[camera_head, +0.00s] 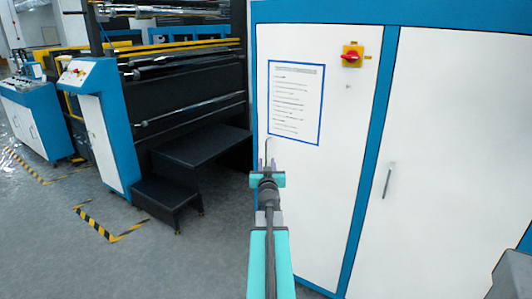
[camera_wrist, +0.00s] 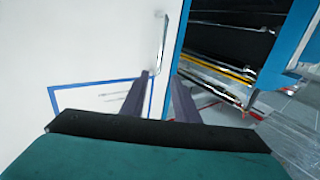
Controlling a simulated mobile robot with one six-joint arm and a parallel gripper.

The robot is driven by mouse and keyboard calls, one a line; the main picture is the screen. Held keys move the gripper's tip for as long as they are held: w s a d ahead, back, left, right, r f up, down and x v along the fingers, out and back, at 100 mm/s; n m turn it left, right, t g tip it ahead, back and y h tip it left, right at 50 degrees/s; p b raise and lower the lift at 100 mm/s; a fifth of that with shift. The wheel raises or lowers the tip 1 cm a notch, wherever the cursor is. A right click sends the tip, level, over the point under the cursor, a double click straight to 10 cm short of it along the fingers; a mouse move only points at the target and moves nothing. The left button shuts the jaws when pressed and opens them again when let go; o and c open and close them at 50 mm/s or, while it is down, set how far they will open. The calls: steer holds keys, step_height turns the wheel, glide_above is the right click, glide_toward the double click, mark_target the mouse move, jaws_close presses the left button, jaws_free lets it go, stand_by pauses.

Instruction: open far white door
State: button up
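The white door (camera_head: 305,180) on the left of the blue-framed cabinet looks closed and carries a blue-bordered notice. Its slim metal handle (camera_head: 267,150) is near its left edge; it also shows in the wrist view (camera_wrist: 163,38). My gripper (camera_head: 267,163) is in front of this handle. In the wrist view its two dark fingers (camera_wrist: 162,78) are apart, with nothing held. The handle's lower end shows between or just beyond the fingertips; I cannot tell whether they touch it. The right white door (camera_head: 450,160) also looks closed, with its own handle (camera_head: 388,180).
A red and yellow switch (camera_head: 352,55) sticks out high on the left door. Black steps (camera_head: 200,160) and a dark roller machine (camera_head: 190,85) stand to the cabinet's left. A blue and white console (camera_head: 105,130) is farther left. The grey floor (camera_head: 160,255) in front is clear.

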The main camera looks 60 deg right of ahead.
mark_target(266, 149)
steer(key=shift+x, duration=5.9)
steer(key=shift+c, duration=0.3)
jaws_close()
